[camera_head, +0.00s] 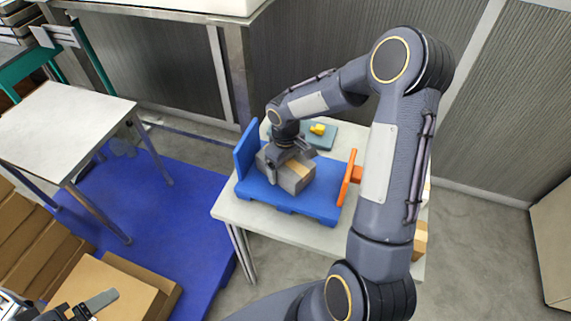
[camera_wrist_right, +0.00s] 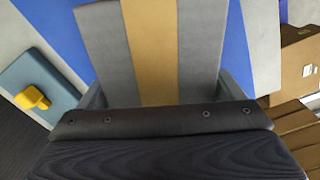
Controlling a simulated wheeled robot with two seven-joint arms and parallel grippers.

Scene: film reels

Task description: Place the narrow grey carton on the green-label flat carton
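A grey carton (camera_head: 293,182) with a tan stripe sits in the blue tray-like holder (camera_head: 320,207) on the white table. My right gripper (camera_head: 290,160) is over it from above, one finger on each side. In the right wrist view the striped top of the carton (camera_wrist_right: 200,40) lies between the fingers; I cannot tell whether they press on it. I cannot make out a green label. A brown carton (camera_head: 420,240) is mostly hidden behind my right arm; brown cartons also show in the right wrist view (camera_wrist_right: 297,62). My left gripper (camera_head: 95,304) is at the lower left, partly cut off.
A yellow object (camera_head: 318,129) lies on a teal block (camera_head: 325,140) behind the holder. An orange part (camera_head: 348,178) stands at the holder's right side. Brown boxes (camera_head: 110,288) are at the lower left. Another white table (camera_head: 62,128) stands left, with blue floor between.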

